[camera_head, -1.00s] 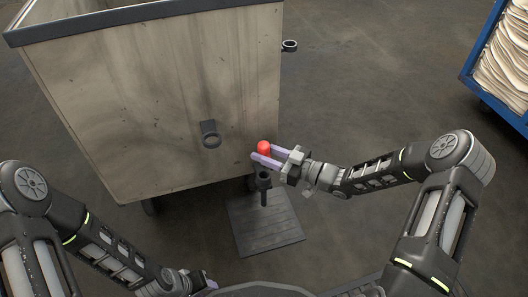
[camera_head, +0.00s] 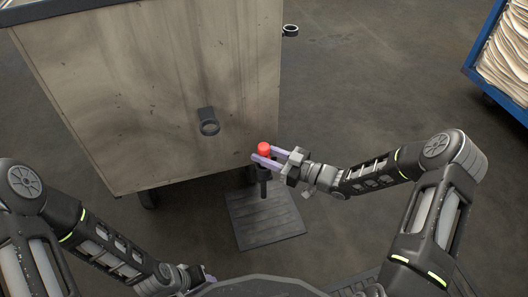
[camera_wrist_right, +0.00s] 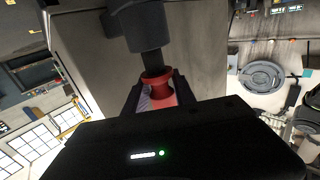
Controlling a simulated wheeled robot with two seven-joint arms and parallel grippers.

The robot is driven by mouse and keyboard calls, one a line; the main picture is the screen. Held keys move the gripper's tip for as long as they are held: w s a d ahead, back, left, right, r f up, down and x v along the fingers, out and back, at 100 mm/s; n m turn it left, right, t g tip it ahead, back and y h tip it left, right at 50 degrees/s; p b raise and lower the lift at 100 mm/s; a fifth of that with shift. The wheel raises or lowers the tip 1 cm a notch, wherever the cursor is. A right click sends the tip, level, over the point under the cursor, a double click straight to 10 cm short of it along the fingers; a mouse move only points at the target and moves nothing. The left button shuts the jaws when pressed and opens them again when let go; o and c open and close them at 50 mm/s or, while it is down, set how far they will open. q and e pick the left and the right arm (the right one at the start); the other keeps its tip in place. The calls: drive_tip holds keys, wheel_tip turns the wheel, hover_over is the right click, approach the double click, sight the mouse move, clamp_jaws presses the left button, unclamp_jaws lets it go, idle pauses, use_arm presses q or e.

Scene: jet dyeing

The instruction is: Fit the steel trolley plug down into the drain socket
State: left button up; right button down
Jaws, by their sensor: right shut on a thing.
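The plug shows as a red knob (camera_head: 264,149), upright between the fingers of my right gripper (camera_head: 267,158). In the right wrist view, its red flanged part (camera_wrist_right: 157,85) lies between the fingers. A dark cylinder with a wider collar, seemingly the drain socket (camera_head: 264,186), is directly below the gripper, by the trolley's lower right corner. The same dark collar (camera_wrist_right: 147,32) shows in line with the plug in the wrist view. The plug's lower end is hidden, so I cannot tell whether it is inside the socket. My left gripper (camera_head: 207,279) is low, mostly hidden, and away from the plug.
The tall, stained trolley (camera_head: 150,95) fills the upper left. A dark ring bracket (camera_head: 208,122) sticks out of its front, and another ring (camera_head: 290,30) sits at its right side. A dark floor plate (camera_head: 265,225) lies below. A blue-framed cart (camera_head: 490,92) holds cloth.

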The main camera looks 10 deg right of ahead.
drive_tip(key=shift+f, duration=1)
drive_tip(key=c, duration=0.9)
unclamp_jaws()
drive_tip(key=shift+c, duration=0.2)
drive_tip(key=shift+s+d, duration=0.3)
drive_tip(key=shift+d, duration=0.05)
drive_tip(key=p+v, duration=0.2)
drive_tip(key=v, duration=0.5)
drive_tip(key=shift+p, duration=0.3)
drive_tip(key=shift+a+f, duration=0.1)
